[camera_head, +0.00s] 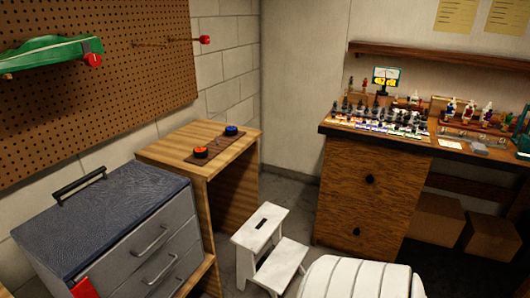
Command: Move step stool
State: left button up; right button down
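A white step stool (260,241) with two steps stands upright on the floor in the lower middle of the head view. It has a dark slot in its top step. Its lower step faces toward the lower right. Neither of my grippers is in view.
A wooden table (174,144) and a grey drawer chest (105,225) stand left of the stool. A wooden workbench (368,195) crowded with small items stands right, with cardboard boxes (436,219) beneath. A white ribbed shape (358,280), unidentified, fills the bottom edge. Bare floor (290,192) lies behind the stool.

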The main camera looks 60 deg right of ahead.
aim_at(257, 236)
jog(key=z, duration=2.05)
jog(key=i+l+u, duration=0.15)
jog(key=l, duration=0.25)
jog(key=i, duration=0.1)
